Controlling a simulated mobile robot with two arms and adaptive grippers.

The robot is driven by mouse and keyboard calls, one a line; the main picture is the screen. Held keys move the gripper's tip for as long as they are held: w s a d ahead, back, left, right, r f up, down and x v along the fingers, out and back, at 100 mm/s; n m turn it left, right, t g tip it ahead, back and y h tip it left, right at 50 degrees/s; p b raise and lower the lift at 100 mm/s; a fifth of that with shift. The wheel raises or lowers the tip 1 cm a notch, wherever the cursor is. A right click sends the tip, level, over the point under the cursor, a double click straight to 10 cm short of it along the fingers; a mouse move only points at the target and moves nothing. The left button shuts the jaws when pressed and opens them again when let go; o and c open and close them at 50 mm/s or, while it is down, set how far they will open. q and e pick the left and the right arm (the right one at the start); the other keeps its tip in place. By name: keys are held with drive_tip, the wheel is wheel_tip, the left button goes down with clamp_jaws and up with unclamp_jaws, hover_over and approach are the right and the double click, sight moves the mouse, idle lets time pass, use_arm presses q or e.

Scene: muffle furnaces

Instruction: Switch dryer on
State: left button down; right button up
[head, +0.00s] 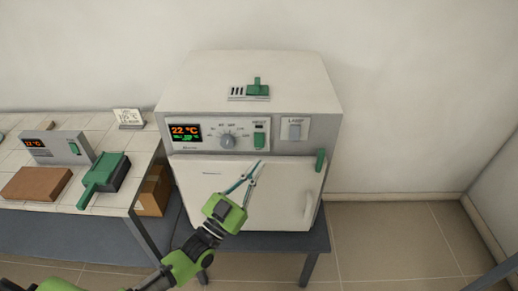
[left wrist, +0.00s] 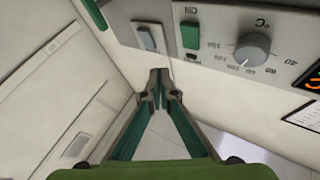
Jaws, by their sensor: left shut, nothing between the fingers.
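The dryer (head: 250,130) is a white and grey cabinet with a closed door (head: 215,180). Its front panel has a display (head: 186,132) reading 22 °C, a grey round knob (head: 228,141), a green rocker switch (head: 259,141) and a pale lamp switch (head: 295,131). In the left wrist view the panel is turned over, with the green switch (left wrist: 190,36), knob (left wrist: 253,49) and lamp switch (left wrist: 149,37). My left gripper (head: 256,168) is shut and empty in front of the door's upper part, below the green switch. Its tips (left wrist: 158,82) appear apart from the switches. My right gripper is not seen.
A green latch (head: 320,160) is at the door's right top corner, above a white handle (head: 309,207). A green vent slider (head: 257,88) is on the dryer's top. A tiled bench (head: 125,198) at left carries a brown block (head: 36,184) and a green-handled tool (head: 105,178). Floor at right is clear.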

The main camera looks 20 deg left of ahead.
use_arm(q)
drive_tip(key=b, duration=0.3)
approach(264, 143)
wheel_tip(264, 143, up, 3)
drive_tip(key=w+d, duration=0.3)
drive_tip(key=shift+w+a+f, duration=0.1)
drive_tip(key=shift+w+a, duration=0.2)
drive_tip(key=shift+w, duration=0.15)
idle(0.3)
drive_tip(key=shift+w, duration=0.15)
drive_tip(key=shift+w+a, duration=0.15)
drive_tip(key=shift+w, duration=0.15)
drive_tip(key=shift+w+f+b, duration=0.1)
drive_tip(key=shift+w+b, duration=0.2)
drive_tip(key=shift+b, duration=0.15)
idle(0.7)
drive_tip(key=shift+s, duration=0.2)
